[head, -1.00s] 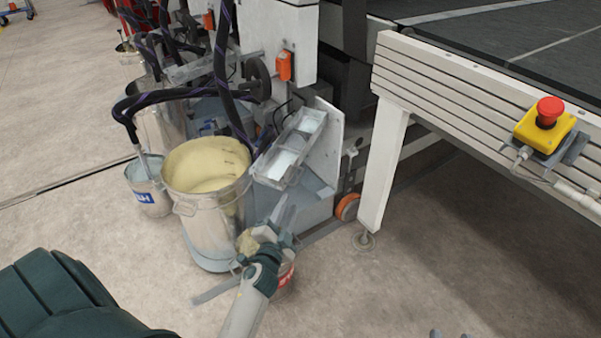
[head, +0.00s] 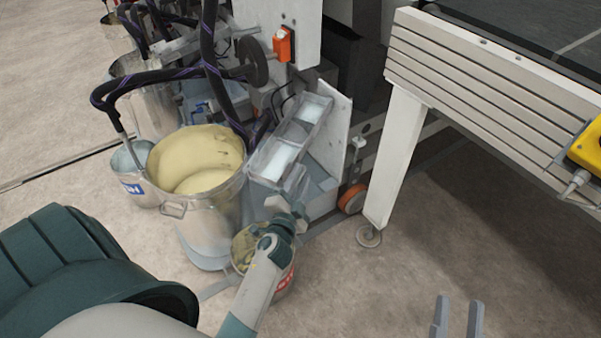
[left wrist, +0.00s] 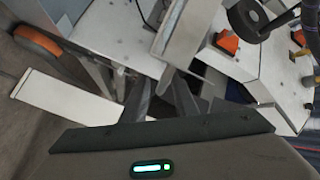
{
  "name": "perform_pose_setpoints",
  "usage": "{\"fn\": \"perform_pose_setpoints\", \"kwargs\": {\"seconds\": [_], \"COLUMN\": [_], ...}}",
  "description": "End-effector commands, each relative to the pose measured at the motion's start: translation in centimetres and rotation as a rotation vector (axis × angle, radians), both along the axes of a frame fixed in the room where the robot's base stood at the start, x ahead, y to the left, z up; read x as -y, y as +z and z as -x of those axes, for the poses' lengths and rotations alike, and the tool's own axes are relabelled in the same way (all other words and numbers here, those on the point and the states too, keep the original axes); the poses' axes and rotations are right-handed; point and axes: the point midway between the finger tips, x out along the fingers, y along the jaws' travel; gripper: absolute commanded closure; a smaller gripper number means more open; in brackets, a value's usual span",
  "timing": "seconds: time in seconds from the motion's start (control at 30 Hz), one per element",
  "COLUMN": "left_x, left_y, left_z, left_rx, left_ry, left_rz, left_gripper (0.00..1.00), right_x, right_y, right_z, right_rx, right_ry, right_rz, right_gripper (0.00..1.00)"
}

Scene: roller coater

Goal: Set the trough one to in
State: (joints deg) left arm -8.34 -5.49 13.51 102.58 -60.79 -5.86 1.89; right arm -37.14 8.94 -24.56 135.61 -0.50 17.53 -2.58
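The trough (head: 272,160) is a narrow metal tray with pale, divided compartments. It sits tilted on the near side of the coater, above the large bucket's right rim. My left gripper (head: 296,186) is just below the trough's near end, apparently apart from it; its fingers look blurred in the head view. In the left wrist view its two dark fingers (left wrist: 161,92) stand apart with nothing clearly between them. A metal part near the fingers there may be the trough, but I cannot tell. My right gripper (head: 457,316) is open and empty at the bottom right, over bare floor.
An open can (head: 284,283) is under my left arm. Dark hoses (head: 210,60) hang above. A white table leg (head: 396,160) stands to the right.

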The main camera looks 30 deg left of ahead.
Motion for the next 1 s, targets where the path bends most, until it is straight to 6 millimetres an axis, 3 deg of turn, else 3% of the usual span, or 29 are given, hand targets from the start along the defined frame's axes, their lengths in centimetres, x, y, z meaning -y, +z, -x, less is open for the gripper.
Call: {"fn": "perform_pose_setpoints", "kwargs": {"seconds": [0.23,0.33,0.37,0.67,1.0], "left_x": [0.0,0.0,0.0,-0.3,-2.6], "left_y": [0.0,0.0,0.0,-0.1,-0.2], "left_z": [0.0,0.0,0.0,0.1,0.9], "left_rx": [0.000,0.000,-0.001,-0.002,-0.005], "left_ry": [0.000,0.000,0.001,-0.008,-0.082], "left_rz": [0.000,0.000,0.000,0.001,-0.002], "left_gripper": [0.74,0.97,1.00,1.00,1.00], "right_x": [0.1,0.1,0.2,0.2,0.4], "right_y": [0.0,0.0,0.0,0.1,-4.2], "right_z": [0.0,0.0,0.0,-0.2,-2.3], "right_rx": [-0.001,-0.001,-0.001,-0.012,-0.248], "right_ry": [-0.001,-0.004,-0.004,-0.008,-0.004], "right_rz": [0.001,0.002,0.002,0.003,0.090], "right_gripper": [0.69,0.69,0.69,0.69,0.69]}}
